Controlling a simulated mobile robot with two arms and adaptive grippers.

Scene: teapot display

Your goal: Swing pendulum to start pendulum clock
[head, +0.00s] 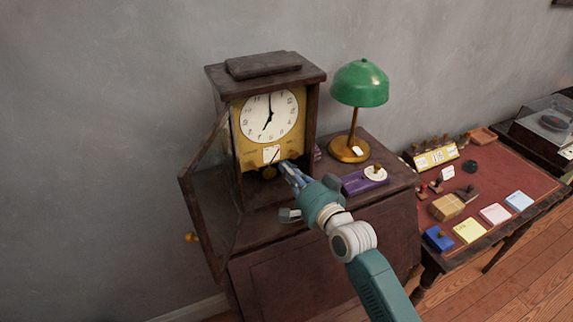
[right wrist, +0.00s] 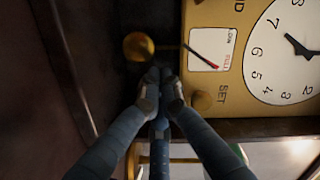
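The pendulum clock (head: 269,112) stands on a dark wooden cabinet, its glass door (head: 208,195) swung open to the left. Its brass pendulum bob (head: 268,172) hangs below the dial plate and also shows in the right wrist view (right wrist: 138,46). My right gripper (head: 287,168) reaches into the case just right of the bob. In the right wrist view its blue fingers (right wrist: 158,88) have their grey tips drawn together beside the bob, with nothing visible between them. I cannot tell whether they touch the bob. My left gripper is not in view.
A brass SET knob (right wrist: 202,100) sits on the dial plate close to the fingertips. A green lamp (head: 359,85) and a purple box (head: 364,180) stand right of the clock. A desk (head: 506,175) with several small items is farther right.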

